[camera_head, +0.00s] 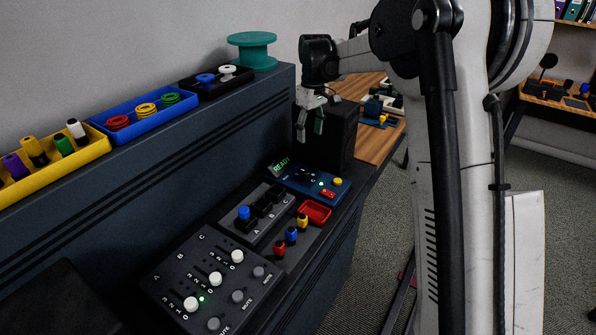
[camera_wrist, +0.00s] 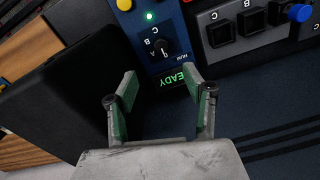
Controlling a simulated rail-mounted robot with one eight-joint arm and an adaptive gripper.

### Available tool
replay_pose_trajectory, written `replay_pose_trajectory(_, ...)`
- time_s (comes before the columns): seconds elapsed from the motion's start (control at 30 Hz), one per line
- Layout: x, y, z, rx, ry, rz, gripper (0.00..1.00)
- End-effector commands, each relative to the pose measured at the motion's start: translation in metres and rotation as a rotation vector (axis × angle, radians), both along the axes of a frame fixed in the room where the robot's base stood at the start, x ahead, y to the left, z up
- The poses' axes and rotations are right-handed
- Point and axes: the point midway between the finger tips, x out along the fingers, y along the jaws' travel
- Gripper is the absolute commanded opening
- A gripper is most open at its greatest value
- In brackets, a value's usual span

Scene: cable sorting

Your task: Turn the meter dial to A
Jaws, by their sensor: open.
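The blue meter panel (camera_head: 313,186) sits on the dark bench, with a green READY display (camera_head: 280,165) at its upper left end. In the wrist view the black meter dial (camera_wrist: 164,48) shows on the blue panel, with letters around it; B and C are readable, and where its pointer aims is hard to tell. My gripper (camera_head: 311,127) is above the bench beyond the panel, its fingers pointing down. In the wrist view my gripper (camera_wrist: 160,82) is open and empty, its fingertips apart on either side of the READY display (camera_wrist: 175,80), not touching the dial.
A black box (camera_head: 337,135) stands close to my gripper. The panel also has a yellow button (camera_head: 337,182) and a red switch (camera_head: 327,193). Nearby are a red tray (camera_head: 315,212), a grey socket block (camera_head: 255,215) and a slider panel (camera_head: 215,280). A raised ledge (camera_head: 150,180) runs behind.

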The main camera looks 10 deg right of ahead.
Motion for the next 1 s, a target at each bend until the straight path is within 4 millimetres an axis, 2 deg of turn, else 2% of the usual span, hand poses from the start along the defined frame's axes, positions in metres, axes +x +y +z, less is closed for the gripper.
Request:
replay_pose_trajectory(0.13,0.012,-0.001,-0.015,0.002,0.023,0.021,0.47)
replay_pose_trajectory(0.37,0.015,0.000,-0.029,0.003,0.028,0.027,0.47)
replay_pose_trajectory(1.0,0.012,0.003,-0.137,0.002,0.028,0.026,0.47)
